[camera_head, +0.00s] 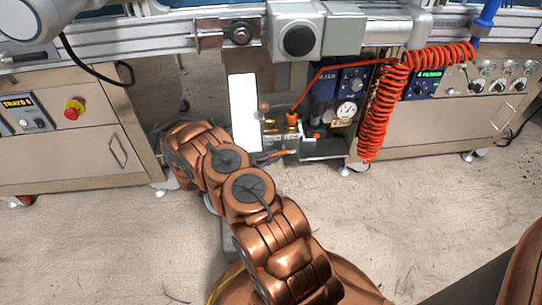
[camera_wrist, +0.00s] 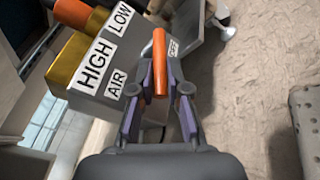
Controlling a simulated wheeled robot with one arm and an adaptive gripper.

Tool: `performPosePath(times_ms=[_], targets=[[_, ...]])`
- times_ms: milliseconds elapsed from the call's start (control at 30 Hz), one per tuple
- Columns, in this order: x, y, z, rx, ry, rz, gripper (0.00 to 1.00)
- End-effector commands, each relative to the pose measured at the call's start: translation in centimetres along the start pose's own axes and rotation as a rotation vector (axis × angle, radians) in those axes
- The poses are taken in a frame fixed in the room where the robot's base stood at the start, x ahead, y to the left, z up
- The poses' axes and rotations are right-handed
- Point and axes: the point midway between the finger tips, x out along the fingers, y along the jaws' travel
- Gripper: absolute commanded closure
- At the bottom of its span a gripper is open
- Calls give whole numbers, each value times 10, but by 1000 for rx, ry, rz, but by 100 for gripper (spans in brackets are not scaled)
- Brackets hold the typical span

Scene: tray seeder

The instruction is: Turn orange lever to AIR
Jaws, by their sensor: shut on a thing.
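The orange lever (camera_wrist: 160,50) sits on the grey valve block (camera_wrist: 135,62) in the wrist view. Its end lies between the two purple-lined fingers of my gripper (camera_wrist: 160,82), which is shut on it. HIGH (camera_wrist: 96,63) and LOW (camera_wrist: 120,18) labels are further left. In the head view the orange lever (camera_head: 282,153) shows small below the valve block (camera_head: 289,140); my arm hides most of the gripper.
Brass and orange fittings (camera_wrist: 73,60) stick out of the block. A red coiled hose (camera_head: 372,115) hangs to the right, near a pressure gauge (camera_head: 346,110). A white panel (camera_head: 243,112) stands left of the block. The concrete floor (camera_head: 440,215) is open at right.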

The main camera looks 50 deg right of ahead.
Motion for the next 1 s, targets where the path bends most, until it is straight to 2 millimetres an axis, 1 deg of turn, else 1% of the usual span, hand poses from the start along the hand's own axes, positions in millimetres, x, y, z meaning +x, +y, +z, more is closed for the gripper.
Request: performPosePath(times_ms=[33,100,400,867,900,967,1000], targets=[[0,6,4,9,13,-19,100],[0,10,7,28,40,-55,100],[-1,13,8,90,131,-172,100],[-2,11,8,98,146,-195,100],[-2,11,8,99,146,-195,81],[-2,11,8,99,146,-195,74],[-2,11,8,98,146,-195,74]])
